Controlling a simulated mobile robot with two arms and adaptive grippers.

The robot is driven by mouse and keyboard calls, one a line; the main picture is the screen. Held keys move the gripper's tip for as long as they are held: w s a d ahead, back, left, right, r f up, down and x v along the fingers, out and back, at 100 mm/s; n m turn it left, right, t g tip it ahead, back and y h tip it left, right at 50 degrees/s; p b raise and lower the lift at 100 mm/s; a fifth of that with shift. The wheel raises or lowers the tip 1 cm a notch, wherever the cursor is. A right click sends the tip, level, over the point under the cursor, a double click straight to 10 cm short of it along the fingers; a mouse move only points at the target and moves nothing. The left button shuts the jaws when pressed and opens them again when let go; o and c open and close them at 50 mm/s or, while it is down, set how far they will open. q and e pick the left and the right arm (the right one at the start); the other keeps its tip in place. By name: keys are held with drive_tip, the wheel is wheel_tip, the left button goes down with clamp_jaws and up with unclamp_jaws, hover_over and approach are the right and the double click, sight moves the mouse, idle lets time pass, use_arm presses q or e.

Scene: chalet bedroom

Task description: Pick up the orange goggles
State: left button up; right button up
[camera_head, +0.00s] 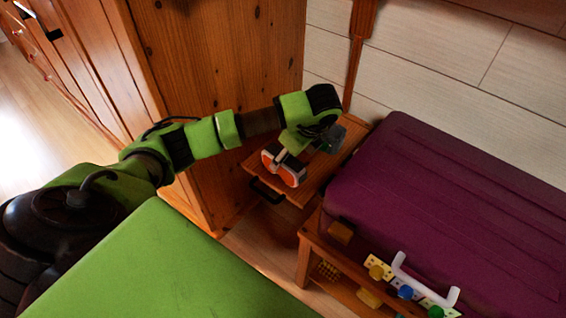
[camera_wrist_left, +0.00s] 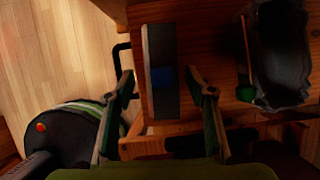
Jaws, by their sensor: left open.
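The orange goggles (camera_head: 283,167), with two orange lenses in a pale frame, stand near the front edge of a small wooden nightstand (camera_head: 318,178). My left gripper (camera_head: 287,152) reaches in from above, close over the goggles, and hides part of their upper side. In the left wrist view its two fingers (camera_wrist_left: 165,90) are apart. A narrow grey band with a pale edge and a blue patch (camera_wrist_left: 162,78) shows between them, probably the goggles from above. I cannot tell whether the fingers touch it. My right gripper is not in view.
A dark grey object (camera_head: 330,138) stands behind the goggles; a dark shape (camera_wrist_left: 280,55) in the wrist view is probably it. A wooden wardrobe (camera_head: 215,60) stands at the left. A purple-covered bed (camera_head: 440,200) and bright toy pieces (camera_head: 405,291) are at the right.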

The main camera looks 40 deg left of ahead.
use_arm(q)
drive_tip(key=x, duration=0.3)
drive_tip(key=shift+f, duration=0.1)
clamp_jaws()
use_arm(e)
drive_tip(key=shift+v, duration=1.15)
